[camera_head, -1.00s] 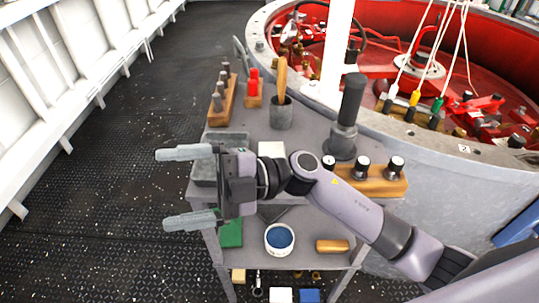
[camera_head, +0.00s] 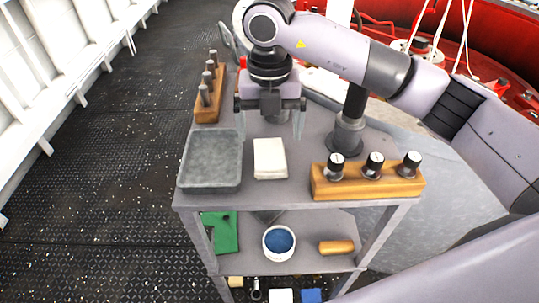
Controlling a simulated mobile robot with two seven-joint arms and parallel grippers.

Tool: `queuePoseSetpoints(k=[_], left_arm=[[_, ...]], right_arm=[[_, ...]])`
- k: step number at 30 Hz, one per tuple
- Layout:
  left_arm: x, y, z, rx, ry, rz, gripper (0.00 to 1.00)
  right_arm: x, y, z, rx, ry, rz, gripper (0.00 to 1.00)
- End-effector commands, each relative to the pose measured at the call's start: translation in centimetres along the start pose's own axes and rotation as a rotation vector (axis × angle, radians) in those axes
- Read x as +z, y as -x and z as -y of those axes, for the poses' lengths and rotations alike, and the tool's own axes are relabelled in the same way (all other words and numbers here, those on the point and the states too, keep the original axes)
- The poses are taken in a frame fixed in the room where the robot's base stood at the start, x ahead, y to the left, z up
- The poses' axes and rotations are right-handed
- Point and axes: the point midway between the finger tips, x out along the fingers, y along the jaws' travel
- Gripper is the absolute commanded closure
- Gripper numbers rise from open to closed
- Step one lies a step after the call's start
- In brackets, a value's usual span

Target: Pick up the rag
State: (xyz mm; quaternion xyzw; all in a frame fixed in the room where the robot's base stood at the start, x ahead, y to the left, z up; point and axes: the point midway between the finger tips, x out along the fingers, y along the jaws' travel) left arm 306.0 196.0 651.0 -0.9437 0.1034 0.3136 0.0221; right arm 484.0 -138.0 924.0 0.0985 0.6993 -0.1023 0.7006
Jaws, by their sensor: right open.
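A folded white square, which looks like the rag (camera_head: 270,158), lies flat on the cart's grey top (camera_head: 300,166), between the grey tray and the wooden block with knobs. My right gripper (camera_head: 269,121) points downward just behind the rag, over the top. Its two fingers are spread apart with nothing between them, and it appears apart from the rag. The rag is fully in view. My left gripper is not in view.
A grey tray (camera_head: 211,187) is left of the rag. A wooden block with black knobs (camera_head: 367,183) is at right, a dark upright post (camera_head: 347,137) behind it. A peg rack (camera_head: 210,104) stands back left. Lower shelves hold a blue-filled tub (camera_head: 279,242) and other items.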

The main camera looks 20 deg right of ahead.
Motion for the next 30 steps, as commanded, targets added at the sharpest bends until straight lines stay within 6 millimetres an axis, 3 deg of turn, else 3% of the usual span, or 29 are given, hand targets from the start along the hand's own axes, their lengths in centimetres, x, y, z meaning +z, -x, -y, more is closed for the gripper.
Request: queuePoseSetpoints(k=[10, 20, 25, 26, 30], left_arm=[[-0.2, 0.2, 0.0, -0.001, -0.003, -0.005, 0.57], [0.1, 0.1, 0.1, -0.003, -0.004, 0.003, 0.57], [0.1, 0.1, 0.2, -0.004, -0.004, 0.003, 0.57], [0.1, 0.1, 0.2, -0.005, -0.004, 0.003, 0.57], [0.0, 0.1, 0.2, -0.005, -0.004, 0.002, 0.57]], right_arm=[[-0.1, -4.8, 0.2, 0.002, 0.003, -0.004, 0.04], [-0.1, -5.7, 0.1, 0.005, 0.005, -0.002, 0.04], [-0.1, -5.6, 0.1, 0.005, 0.005, -0.002, 0.6], [-0.1, -5.6, 0.1, 0.005, 0.005, -0.002, 0.65], [-0.1, -5.6, 0.1, 0.005, 0.005, -0.002, 0.65]])
